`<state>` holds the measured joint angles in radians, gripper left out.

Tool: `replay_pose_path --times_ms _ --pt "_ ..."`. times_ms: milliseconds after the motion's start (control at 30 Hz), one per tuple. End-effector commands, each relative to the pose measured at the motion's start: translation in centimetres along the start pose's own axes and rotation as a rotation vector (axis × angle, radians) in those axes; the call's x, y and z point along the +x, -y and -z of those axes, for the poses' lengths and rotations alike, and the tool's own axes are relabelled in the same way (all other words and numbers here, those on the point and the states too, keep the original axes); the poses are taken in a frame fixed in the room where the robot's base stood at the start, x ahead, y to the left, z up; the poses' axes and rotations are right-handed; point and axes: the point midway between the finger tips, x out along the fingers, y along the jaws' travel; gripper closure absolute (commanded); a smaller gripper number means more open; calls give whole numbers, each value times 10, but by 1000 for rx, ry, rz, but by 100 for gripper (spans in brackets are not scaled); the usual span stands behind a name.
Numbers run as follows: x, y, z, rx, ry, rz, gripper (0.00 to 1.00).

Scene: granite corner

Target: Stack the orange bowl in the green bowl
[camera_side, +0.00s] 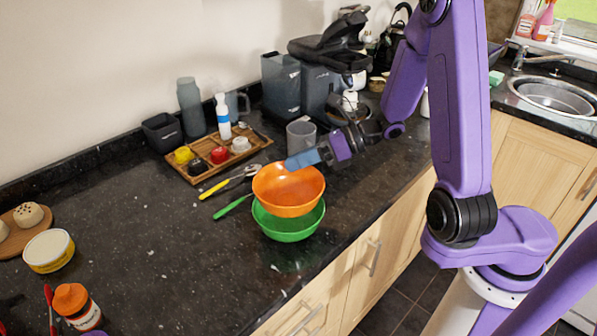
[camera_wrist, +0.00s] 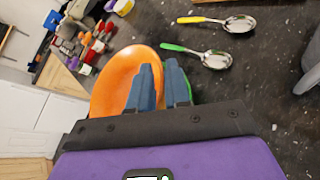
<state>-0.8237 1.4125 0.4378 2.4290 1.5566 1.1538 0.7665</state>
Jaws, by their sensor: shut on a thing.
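The orange bowl (camera_side: 287,197) is held by its far rim in my gripper (camera_side: 305,161). My gripper is shut on that rim with its blue fingers. The orange bowl is directly over the green bowl (camera_side: 289,226), which stands on the dark counter near the front edge. The orange bowl hides the green bowl's inside, so I cannot tell whether they touch. In the wrist view the orange bowl (camera_wrist: 118,78) lies left of and behind my fingers (camera_wrist: 159,82). Only a sliver of the green bowl shows beside them.
A green-handled spoon (camera_side: 231,207) and a yellow-handled spoon (camera_side: 222,185) lie left of the bowls. A wooden tray (camera_side: 211,172) with small items and a grey mug (camera_side: 301,134) stand behind.

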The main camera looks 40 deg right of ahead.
Motion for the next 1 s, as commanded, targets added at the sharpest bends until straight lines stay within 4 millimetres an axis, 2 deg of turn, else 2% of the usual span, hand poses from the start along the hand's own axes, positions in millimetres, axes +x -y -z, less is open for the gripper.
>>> replay_pose_path --times_ms 300,967,1000 --pt "14 13 24 3 0 -2 100" --pt "18 18 32 1 0 -1 100" --pt "18 17 32 0 -1 -1 70"
